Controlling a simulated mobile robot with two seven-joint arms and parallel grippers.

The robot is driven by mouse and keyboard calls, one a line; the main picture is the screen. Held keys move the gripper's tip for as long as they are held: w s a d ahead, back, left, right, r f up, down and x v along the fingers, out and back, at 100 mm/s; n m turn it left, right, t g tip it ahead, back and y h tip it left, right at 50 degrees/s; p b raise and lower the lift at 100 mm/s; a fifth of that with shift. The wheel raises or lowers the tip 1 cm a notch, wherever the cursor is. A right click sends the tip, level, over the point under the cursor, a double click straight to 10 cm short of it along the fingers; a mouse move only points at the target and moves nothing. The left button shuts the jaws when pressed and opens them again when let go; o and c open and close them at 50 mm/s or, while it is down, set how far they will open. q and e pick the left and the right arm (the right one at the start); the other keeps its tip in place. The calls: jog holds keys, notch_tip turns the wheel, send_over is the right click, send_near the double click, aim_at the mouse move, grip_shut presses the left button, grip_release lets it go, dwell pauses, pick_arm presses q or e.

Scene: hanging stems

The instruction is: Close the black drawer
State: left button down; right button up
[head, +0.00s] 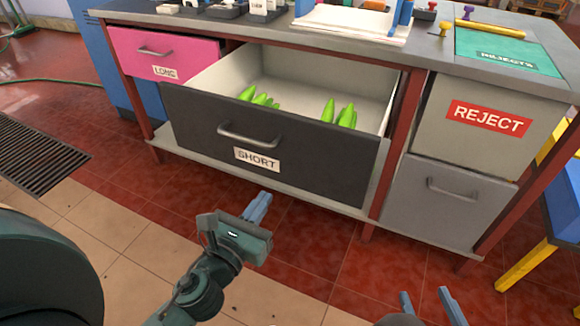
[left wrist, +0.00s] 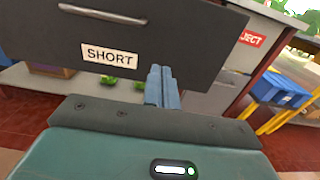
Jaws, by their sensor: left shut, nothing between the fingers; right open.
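The black drawer (head: 270,147), labelled SHORT, is pulled well out of the workbench, with several green stem pieces (head: 340,114) lying inside. Its metal handle (head: 250,137) is on the front panel. The drawer front (left wrist: 180,45) also fills the upper part of the left wrist view. My left gripper (head: 258,206) is shut and empty, below and in front of the drawer front; the left wrist view shows its fingers (left wrist: 161,88) near the panel's lower edge, but whether they touch it I cannot tell. My right gripper (head: 428,305) is open and empty at the bottom edge, low in front of the bench.
A pink drawer (head: 190,55) labelled LONG sits at the left. A REJECT bin (head: 500,95) and a grey drawer (head: 447,198) are at the right. A red leg (head: 401,130) stands right of the black drawer. The tiled floor in front is clear.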

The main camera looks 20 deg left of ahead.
aim_at(296, 153)
pick_arm(q)
jog(key=w, duration=0.8)
jog(key=w+d, duration=0.1)
jog(key=w, duration=0.3)
jog(key=shift+w, duration=0.65)
jog(key=shift+w, duration=0.15)
